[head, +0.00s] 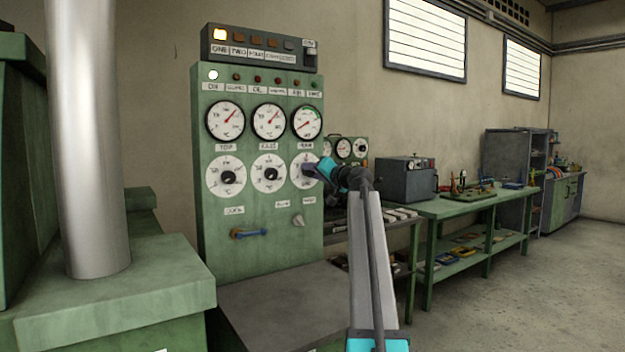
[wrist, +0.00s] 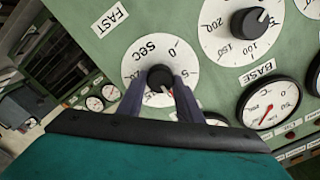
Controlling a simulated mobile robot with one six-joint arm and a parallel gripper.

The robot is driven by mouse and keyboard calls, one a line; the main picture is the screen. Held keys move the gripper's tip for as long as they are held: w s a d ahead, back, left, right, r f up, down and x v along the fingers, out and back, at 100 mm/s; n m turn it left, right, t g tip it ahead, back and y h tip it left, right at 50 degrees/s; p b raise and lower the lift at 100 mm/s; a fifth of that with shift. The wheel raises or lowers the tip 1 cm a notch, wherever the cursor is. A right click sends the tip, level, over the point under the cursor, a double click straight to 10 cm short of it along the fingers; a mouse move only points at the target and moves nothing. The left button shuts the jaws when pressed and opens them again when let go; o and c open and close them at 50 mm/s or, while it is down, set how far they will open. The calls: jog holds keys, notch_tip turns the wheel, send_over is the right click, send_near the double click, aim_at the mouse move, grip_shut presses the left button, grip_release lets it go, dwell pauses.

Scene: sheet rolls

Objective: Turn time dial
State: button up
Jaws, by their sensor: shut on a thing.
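The time dial (head: 297,180) is a round white face marked "Sec" at the right end of the lower dial row on the green control panel (head: 262,250). In the wrist view its face (wrist: 140,60) surrounds a black knob (wrist: 159,76) with a pale pointer line. My gripper (head: 312,170) is at this dial from the right and covers part of it in the head view. In the wrist view my gripper's two dark fingers (wrist: 160,88) are shut on the knob, one on each side. The fingers hide the lower part of the face.
Two similar knob dials (head: 227,175) (head: 269,173) sit left of the time dial, with red-needle gauges (head: 306,122) above. A blue handle (head: 250,233) and grey switch (head: 297,220) are below. A green workbench (head: 450,207) stands to the right.

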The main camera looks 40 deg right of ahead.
jog(key=shift+n, duration=0.3)
jog(key=shift+f, duration=0.1)
jog(key=o, duration=1)
jog(key=shift+o, duration=0.2)
jog(key=shift+s, duration=0.15)
jog(key=s+a, duration=0.1)
jog(key=s, duration=1.2)
jog(key=shift+s+a+p, duration=0.2)
jog(key=shift+a+p, duration=0.05)
jog(key=shift+p, duration=0.15)
